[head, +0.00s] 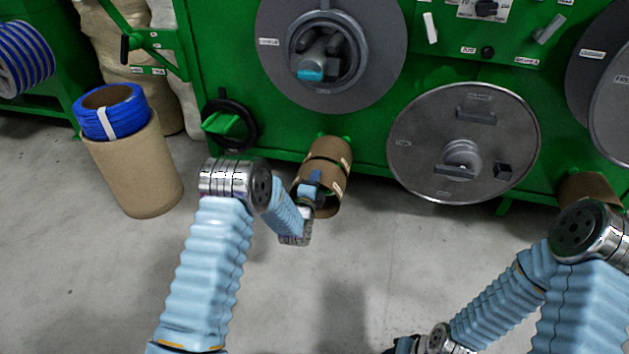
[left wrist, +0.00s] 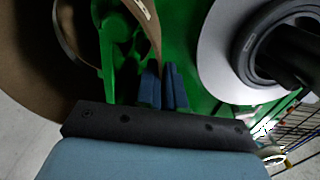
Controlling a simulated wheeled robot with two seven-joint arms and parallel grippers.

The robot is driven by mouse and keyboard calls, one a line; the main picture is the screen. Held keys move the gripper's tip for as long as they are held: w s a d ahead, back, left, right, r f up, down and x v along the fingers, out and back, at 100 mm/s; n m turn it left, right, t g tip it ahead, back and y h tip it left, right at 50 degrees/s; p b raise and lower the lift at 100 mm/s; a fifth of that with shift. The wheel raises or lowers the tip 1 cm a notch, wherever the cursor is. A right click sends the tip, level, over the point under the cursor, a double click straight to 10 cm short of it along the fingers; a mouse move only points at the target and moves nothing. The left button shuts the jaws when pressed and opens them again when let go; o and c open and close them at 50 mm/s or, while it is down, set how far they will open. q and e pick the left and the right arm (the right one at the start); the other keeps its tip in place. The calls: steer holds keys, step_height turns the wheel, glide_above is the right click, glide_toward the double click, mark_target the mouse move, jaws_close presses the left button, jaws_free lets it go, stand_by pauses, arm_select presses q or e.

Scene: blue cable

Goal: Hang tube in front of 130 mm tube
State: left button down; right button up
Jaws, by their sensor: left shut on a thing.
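Two short brown cardboard tubes sit in line low on the green machine, with a dark gap or band between them. The rear tube (head: 333,149) is nearer the machine, and the front tube (head: 338,177) has its open end towards me. Each carries a small pale label, too small to read. My left gripper (head: 314,186) is at the front tube's open end, shut on its wall. In the left wrist view, the blue fingers (left wrist: 163,87) are close together at the edge of a curved brown wall (left wrist: 146,22).
A green bracket (left wrist: 118,45) stands inside the curved wall. Grey discs (head: 463,125) are mounted on the green machine to the right. A tall brown tube (head: 135,170) with a blue cable coil (head: 110,112) on top stands at left. The floor in front is clear.

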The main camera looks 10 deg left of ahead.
arm_select(q)
steer(key=shift+w, duration=1.3)
stand_by(1.8)
steer(key=shift+f, duration=0.45)
stand_by(0.4)
steer(key=c, duration=0.7)
jaws_free()
steer(key=shift+f, duration=0.2)
stand_by(0.8)
steer(key=shift+s, duration=0.75)
stand_by(0.6)
